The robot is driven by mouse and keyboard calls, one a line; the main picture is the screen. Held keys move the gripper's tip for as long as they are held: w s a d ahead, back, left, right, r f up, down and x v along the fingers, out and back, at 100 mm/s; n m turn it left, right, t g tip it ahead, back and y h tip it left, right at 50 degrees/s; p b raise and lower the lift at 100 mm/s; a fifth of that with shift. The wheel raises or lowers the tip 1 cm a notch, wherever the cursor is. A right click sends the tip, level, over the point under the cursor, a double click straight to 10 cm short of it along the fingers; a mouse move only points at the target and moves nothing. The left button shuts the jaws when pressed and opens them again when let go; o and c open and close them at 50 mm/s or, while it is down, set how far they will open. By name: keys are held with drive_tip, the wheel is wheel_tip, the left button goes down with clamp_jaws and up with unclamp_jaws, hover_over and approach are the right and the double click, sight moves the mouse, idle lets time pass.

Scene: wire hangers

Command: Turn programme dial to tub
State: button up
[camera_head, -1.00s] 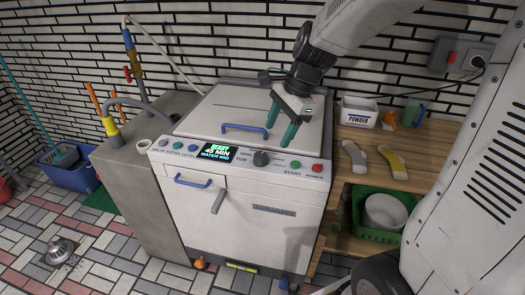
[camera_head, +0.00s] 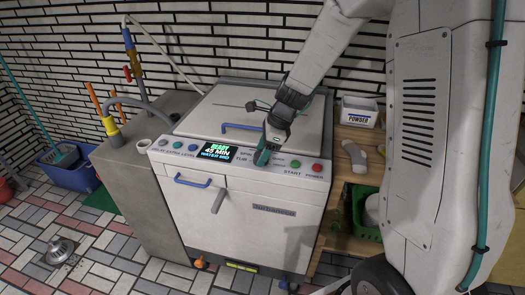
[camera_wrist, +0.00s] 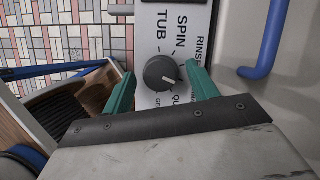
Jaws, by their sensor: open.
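The programme dial (camera_wrist: 161,72), a dark round knob, sits on the white control panel in the wrist view, with TUB, SPIN and RINSE printed above it. Its white mark points to the lower right, toward a partly hidden label starting QU, away from TUB. My gripper (camera_wrist: 162,66) is open, with one teal finger on each side of the dial; I cannot tell whether they touch it. In the head view my gripper (camera_head: 262,157) is at the panel of the white washing machine (camera_head: 250,205), and its fingers hide the dial.
The lit display (camera_head: 217,151) reads READY, 45 MIN, WATER MID. A green START button (camera_head: 295,164) and red POWER button (camera_head: 317,168) are right of the dial. A blue lid handle (camera_head: 243,127) is behind it. A wooden shelf (camera_head: 345,190) stands to the right.

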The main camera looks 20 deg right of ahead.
drive_tip(key=c, duration=1)
drive_tip(key=shift+n, duration=0.4)
drive_tip(key=n+g, duration=0.1)
drive_tip(key=n, duration=0.1)
drive_tip(key=n+g, duration=0.1)
drive_tip(key=n, duration=0.1)
drive_tip(key=shift+w+n, duration=0.2)
drive_tip(key=shift+n, duration=0.1)
drive_tip(key=n+g, duration=0.1)
drive_tip(key=n, duration=0.3)
drive_tip(key=shift+w+a+n+g, duration=0.1)
drive_tip(key=shift+w+n+g, duration=0.05)
drive_tip(key=shift+n+g, duration=0.2)
drive_tip(key=n+g+h, duration=0.1)
drive_tip(key=n, duration=0.2)
drive_tip(key=n+g+h, duration=0.1)
drive_tip(key=n, duration=0.3)
drive_tip(key=shift+w+a, duration=0.1)
drive_tip(key=shift+a, duration=0.05)
drive_tip(key=n+h, duration=0.1)
drive_tip(key=n, duration=0.2)
drive_tip(key=n+h, duration=0.1)
drive_tip(key=n, duration=0.2)
drive_tip(key=shift+a+n+h, duration=0.15)
drive_tip(key=shift+n+h, duration=0.2)
drive_tip(key=shift+h, duration=0.05)
drive_tip(key=o, duration=1)
